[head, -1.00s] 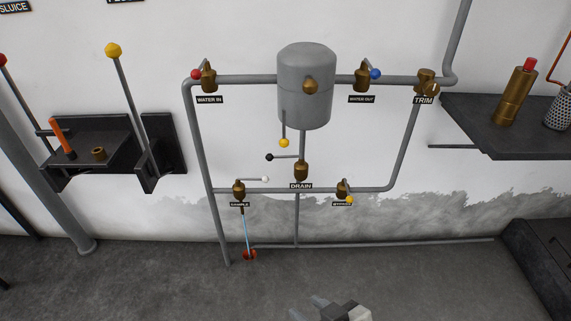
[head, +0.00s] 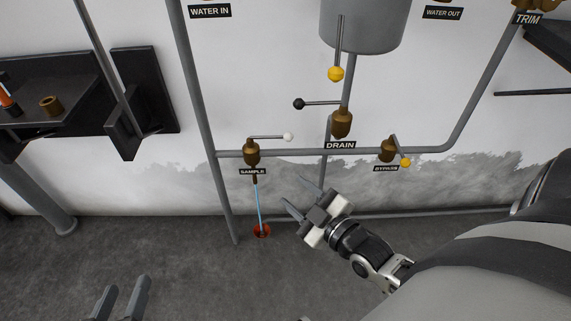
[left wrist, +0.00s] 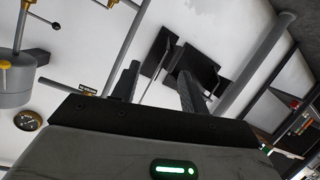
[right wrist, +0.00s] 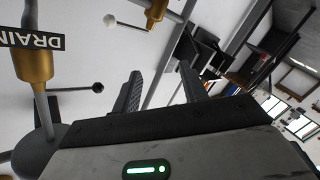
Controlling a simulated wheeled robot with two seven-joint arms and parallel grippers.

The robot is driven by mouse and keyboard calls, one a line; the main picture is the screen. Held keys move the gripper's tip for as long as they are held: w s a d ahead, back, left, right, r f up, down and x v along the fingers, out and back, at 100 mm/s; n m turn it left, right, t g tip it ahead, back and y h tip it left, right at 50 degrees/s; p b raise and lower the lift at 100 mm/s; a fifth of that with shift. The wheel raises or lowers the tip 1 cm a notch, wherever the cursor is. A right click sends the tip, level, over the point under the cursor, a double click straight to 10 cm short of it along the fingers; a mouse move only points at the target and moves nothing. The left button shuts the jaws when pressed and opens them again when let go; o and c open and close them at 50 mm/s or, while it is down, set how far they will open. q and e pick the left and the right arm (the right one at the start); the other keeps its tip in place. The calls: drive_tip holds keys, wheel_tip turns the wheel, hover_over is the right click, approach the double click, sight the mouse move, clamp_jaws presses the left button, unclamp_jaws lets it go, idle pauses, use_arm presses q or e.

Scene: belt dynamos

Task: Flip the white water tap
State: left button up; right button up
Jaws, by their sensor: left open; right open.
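The white water tap is the brass SAMPLE valve (head: 252,153) on the lower pipe, with a lever pointing right to a white knob (head: 288,137). A thin blue water stream (head: 259,205) runs from it down to a red floor drain (head: 262,231). My right gripper (head: 293,193) is open and empty, below and apart from the white knob. In the right wrist view the white knob (right wrist: 109,20) shows at upper left, beyond the fingers. My left gripper (head: 124,286) is open and empty at the lower left, far from the tap.
The DRAIN valve (head: 342,123) with a black knob (head: 299,104) stands close right of the white knob. A yellow knob (head: 336,73) hangs above it. The BYPASS valve (head: 388,150) is further right. A dark wall bracket (head: 143,95) stands at left.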

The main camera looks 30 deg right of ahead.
drive_tip(key=w+d+f+n+t+h+b, duration=0.2)
drive_tip(key=d+f+n+t+b, duration=0.1)
drive_tip(key=d+f+b, duration=0.4)
drive_tip(key=b, duration=0.3)
approach(291, 140)
drive_tip(key=shift+t+h, duration=0.3)
drive_tip(key=x, duration=0.4)
drive_tip(key=f+x, duration=0.1)
drive_tip(key=x, duration=0.1)
drive_tip(key=shift+w+r, duration=0.1)
drive_tip(key=shift+w, duration=0.25)
drive_tip(key=x, duration=0.3)
drive_tip(key=shift+w+b, duration=0.35)
drive_tip(key=shift+w+r, duration=0.25)
drive_tip(key=shift+w, duration=0.3)
use_arm(q)
drive_tip(key=t+h, duration=0.1)
drive_tip(key=w+d+t+h, duration=0.1)
drive_tip(key=d+t+h, duration=0.1)
drive_tip(key=shift+w+d+f, duration=0.15)
drive_tip(key=shift+f, duration=0.15)
use_arm(e)
clamp_jaws()
use_arm(q)
drive_tip(key=shift+r, duration=0.1)
use_arm(e)
drive_tip(key=shift+s, duration=0.1)
